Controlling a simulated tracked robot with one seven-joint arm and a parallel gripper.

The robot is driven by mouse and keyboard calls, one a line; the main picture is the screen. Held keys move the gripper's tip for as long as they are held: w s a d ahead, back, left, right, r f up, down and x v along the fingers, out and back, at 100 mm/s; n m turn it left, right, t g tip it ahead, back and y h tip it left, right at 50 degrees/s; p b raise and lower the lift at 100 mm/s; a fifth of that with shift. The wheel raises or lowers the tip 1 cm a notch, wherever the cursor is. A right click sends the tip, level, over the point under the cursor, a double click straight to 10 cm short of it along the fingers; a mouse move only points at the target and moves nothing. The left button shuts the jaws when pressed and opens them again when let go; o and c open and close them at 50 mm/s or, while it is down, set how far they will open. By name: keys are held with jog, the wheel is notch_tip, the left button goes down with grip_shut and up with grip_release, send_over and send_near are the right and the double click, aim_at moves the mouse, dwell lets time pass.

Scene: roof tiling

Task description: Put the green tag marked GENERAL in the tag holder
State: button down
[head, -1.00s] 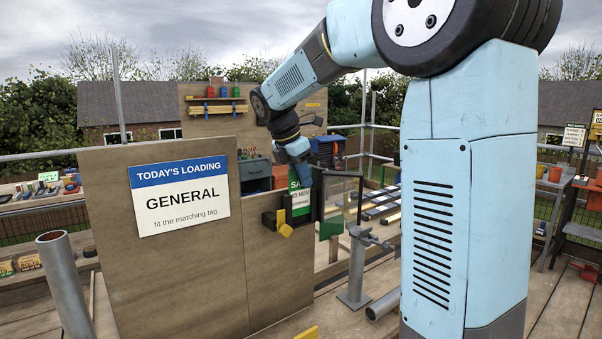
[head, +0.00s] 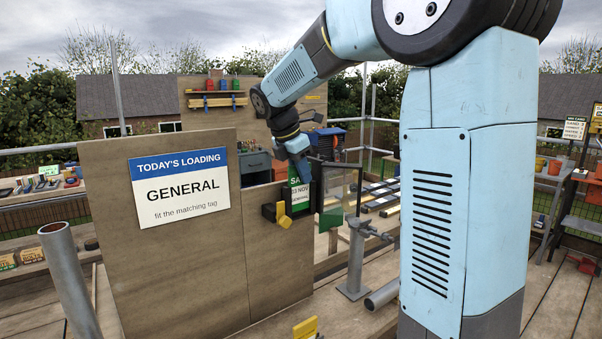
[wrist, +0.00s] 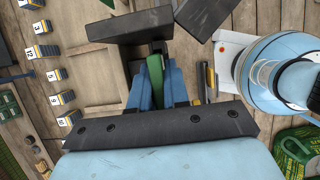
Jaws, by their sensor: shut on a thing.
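The dark holder (head: 268,212), with a yellow latch (head: 284,216), is at the right edge of the plywood board. The tag is close beside it in the picture; whether it sits inside or in front I cannot tell. In the wrist view a dark block (wrist: 130,26) lies just beyond the tag.
A framed clear panel (head: 342,188) stands just right of the tag. The plywood board (head: 190,270) bears a sign (head: 180,188) reading GENERAL. A grey post with a clamp (head: 356,260) stands in front at right, and a pipe (head: 70,280) at left.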

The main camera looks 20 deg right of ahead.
jog(key=c, duration=1)
grip_release()
jog(key=shift+s+a+f, duration=0.1)
jog(key=shift+s+f, duration=0.2)
jog(key=shift+f, duration=0.45)
jog(key=shift+c, duration=0.2)
jog(key=shift+w+a+r, duration=0.1)
jog(key=shift+a+r, duration=0.1)
jog(key=shift+r, duration=0.35)
jog(key=d+v, duration=0.1)
jog(key=v, duration=1.2)
jog(key=s+d+f+m+t+y, duration=0.2)
jog(key=s+f+m, duration=0.6)
jog(key=s, duration=0.5)
jog(key=s+d+f+m+t+y, duration=0.2)
jog(key=s+f+m, duration=0.6)
jog(key=s+m, duration=0.5)
jog(key=shift+m, duration=0.3)
jog(key=shift+f, duration=0.1)
